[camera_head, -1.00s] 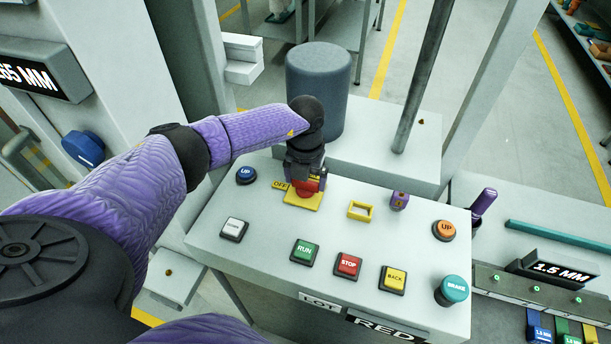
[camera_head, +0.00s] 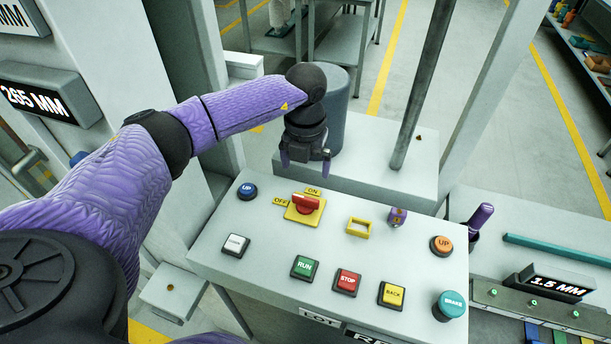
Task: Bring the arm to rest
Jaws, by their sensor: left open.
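My left arm, purple with black joints, reaches in from the left over the control panel (camera_head: 260,265). My left gripper (camera_head: 304,165) is open and empty, pointing down above the panel's back edge. It is apart from the red rotary switch (camera_head: 305,204) on its yellow plate, which sits just in front of and below it. The switch handle lies about crosswise between the OFF and ON labels. My right gripper is not in view.
The panel holds several buttons, including green RUN (camera_head: 304,267), red STOP (camera_head: 347,281) and teal BRAKE (camera_head: 450,305). A grey cylinder (camera_head: 338,105) stands behind the gripper. A metal post (camera_head: 420,95) rises right of it. A dark lever with a purple grip (camera_head: 480,217) stands at the right.

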